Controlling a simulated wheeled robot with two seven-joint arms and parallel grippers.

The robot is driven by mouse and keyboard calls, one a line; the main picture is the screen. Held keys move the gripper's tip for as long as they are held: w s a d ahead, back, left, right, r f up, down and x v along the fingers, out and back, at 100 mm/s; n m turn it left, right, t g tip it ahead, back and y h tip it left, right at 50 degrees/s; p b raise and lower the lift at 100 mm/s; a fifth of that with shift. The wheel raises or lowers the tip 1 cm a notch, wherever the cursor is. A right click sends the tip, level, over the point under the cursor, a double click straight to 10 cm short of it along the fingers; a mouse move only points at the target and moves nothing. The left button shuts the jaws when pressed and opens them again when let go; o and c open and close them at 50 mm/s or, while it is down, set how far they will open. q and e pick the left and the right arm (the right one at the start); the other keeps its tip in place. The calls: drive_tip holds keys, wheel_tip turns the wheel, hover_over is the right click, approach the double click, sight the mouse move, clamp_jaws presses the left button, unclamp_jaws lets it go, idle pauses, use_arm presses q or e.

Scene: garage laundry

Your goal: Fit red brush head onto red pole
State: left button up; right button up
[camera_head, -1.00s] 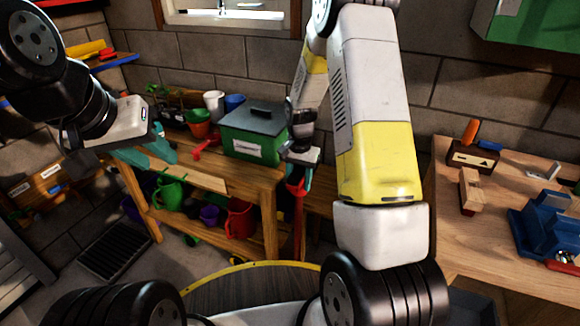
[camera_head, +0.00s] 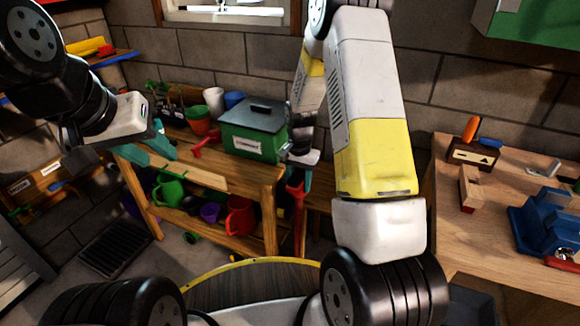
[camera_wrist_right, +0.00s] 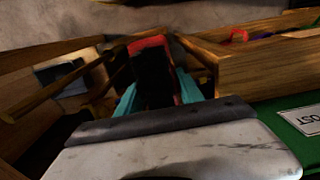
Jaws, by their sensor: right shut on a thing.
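My right gripper (camera_head: 303,174) is at the right end of the wooden bench, partly hidden by my own arm. It is shut on a red piece with a dark face, which shows between the teal fingers in the right wrist view (camera_wrist_right: 152,72). A red pole (camera_head: 299,222) stands upright just below this gripper; I cannot tell where the held piece ends and the pole begins. Another red item (camera_head: 207,141) lies on the bench top, too small to identify. My left gripper (camera_head: 148,152) is at the bench's left end, its teal fingers apart and empty.
A green box with a dark lid (camera_head: 254,130) stands close left of the right gripper. A wooden workbench (camera_head: 450,225) with a blue vise (camera_head: 545,225) is at right.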

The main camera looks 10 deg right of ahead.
drive_tip(key=shift+f, duration=0.35)
drive_tip(key=o, duration=1.5)
wheel_tip(320, 180, up, 10)
drive_tip(key=shift+s+f, duration=0.1)
drive_tip(key=shift+f, duration=0.15)
drive_tip(key=s+r+n+t+y, duration=0.15)
drive_tip(key=s+r, duration=0.45)
drive_tip(key=r, duration=0.7)
drive_tip(key=s+a+r+n+t, duration=0.1)
drive_tip(key=s+r+n+t, duration=0.1)
drive_tip(key=s+r, duration=0.3)
drive_tip(key=s+a+r+n+t, duration=0.1)
drive_tip(key=s+r+n, duration=0.3)
drive_tip(key=s, duration=0.8)
drive_tip(key=shift+s+r+t+y, duration=0.4)
drive_tip(key=shift+r+t, duration=0.3)
drive_tip(key=shift+t, duration=0.15)
